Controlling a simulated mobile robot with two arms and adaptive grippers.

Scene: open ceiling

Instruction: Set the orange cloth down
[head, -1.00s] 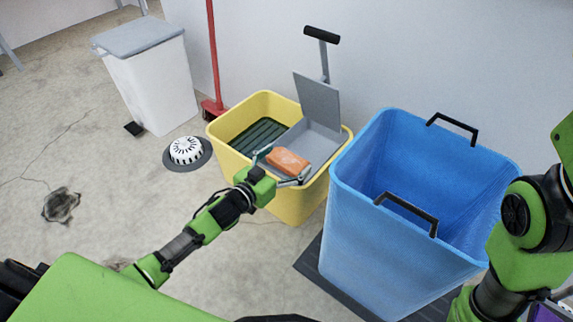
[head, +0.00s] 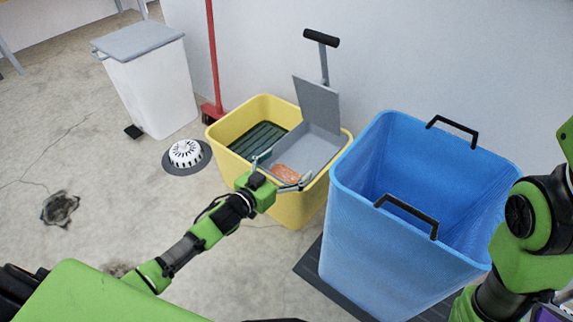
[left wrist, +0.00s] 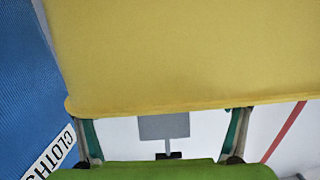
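The orange cloth (head: 291,173) lies low in the grey wringer tray (head: 318,147) of the yellow mop bucket (head: 304,212) in the head view, partly hidden by my left gripper. My left gripper (head: 283,169) is open at the bucket's near rim, with its fingers spread apart above the cloth. In the left wrist view, the same gripper (left wrist: 163,117) shows wide-open, empty fingers near the yellow bucket's wall (left wrist: 180,50). The cloth is not visible there. Only part of my right arm shows at the right edge of the head view; its gripper is out of frame.
A blue bin (head: 375,245) with black handles stands close right of the bucket. A white bin (head: 155,85), a red pole (head: 212,55) and a white domed object (head: 185,153) stand left and behind. The floor at left is mostly clear.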

